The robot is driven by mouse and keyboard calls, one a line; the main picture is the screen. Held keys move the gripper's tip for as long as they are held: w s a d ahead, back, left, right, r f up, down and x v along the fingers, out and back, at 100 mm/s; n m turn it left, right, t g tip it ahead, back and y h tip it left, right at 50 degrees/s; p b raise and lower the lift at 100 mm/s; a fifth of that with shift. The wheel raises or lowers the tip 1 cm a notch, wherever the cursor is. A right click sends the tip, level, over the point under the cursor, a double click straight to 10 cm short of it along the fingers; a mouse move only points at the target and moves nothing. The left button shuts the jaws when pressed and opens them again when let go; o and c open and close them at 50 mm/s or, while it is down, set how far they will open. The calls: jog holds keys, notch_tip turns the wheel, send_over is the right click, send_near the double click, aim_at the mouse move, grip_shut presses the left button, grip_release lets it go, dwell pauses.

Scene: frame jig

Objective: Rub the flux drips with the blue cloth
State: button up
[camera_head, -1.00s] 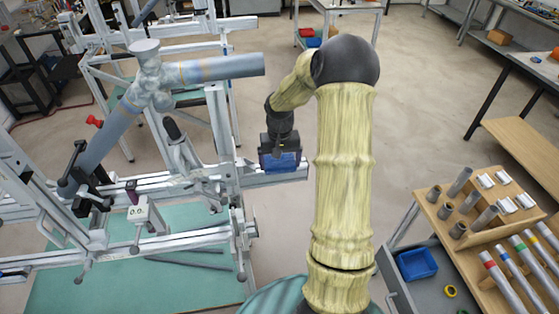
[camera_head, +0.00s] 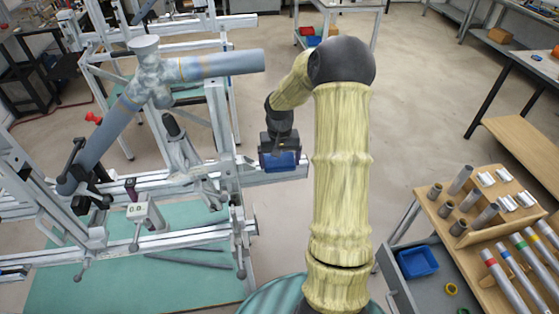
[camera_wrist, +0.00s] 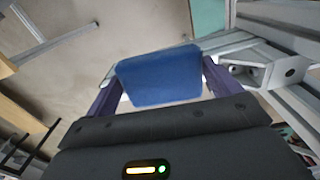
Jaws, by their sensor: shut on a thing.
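My gripper (camera_head: 280,148) is shut on the blue cloth (camera_head: 284,162) and holds it at the right end of the jig's lower rail (camera_head: 262,178). In the wrist view the blue cloth (camera_wrist: 160,78) fills the space between the purple fingers of my gripper (camera_wrist: 162,82). I cannot tell whether the cloth touches the rail or is only in front of it. The grey tube frame (camera_head: 222,66) sits clamped in the jig, left of my gripper, with a mottled joint (camera_head: 150,82). I cannot make out any flux drips.
The jig's metal posts (camera_head: 222,125) and clamps stand close on the left, above a green surface (camera_head: 100,287). A cart at right holds a blue bin (camera_head: 418,260) and a wooden rack (camera_head: 482,232) of tubes. Open floor (camera_head: 425,110) lies right of my arm.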

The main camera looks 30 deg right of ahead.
jog(key=shift+w+d+p, duration=0.25)
jog(key=shift+w+p, duration=0.05)
jog(key=shift+w, duration=0.55)
jog(key=shift+w+d+p, duration=0.2)
jog(key=shift+w+p, duration=0.1)
jog(key=shift+w, duration=0.55)
jog(key=shift+s+f, duration=0.2)
jog(key=shift+s+a, duration=0.1)
jog(key=shift+s, duration=0.1)
jog(key=shift+s+a+b, duration=0.2)
jog(key=shift+s+a, duration=0.05)
jog(key=shift+s, duration=0.65)
jog(key=shift+s+a+b, duration=0.15)
jog(key=shift+s+a, duration=0.1)
jog(key=shift+s, duration=0.6)
jog(key=shift+r, duration=0.1)
jog(key=shift+w+r+p, duration=0.1)
jog(key=shift+r+p, duration=2.35)
jog(key=shift+r, duration=0.65)
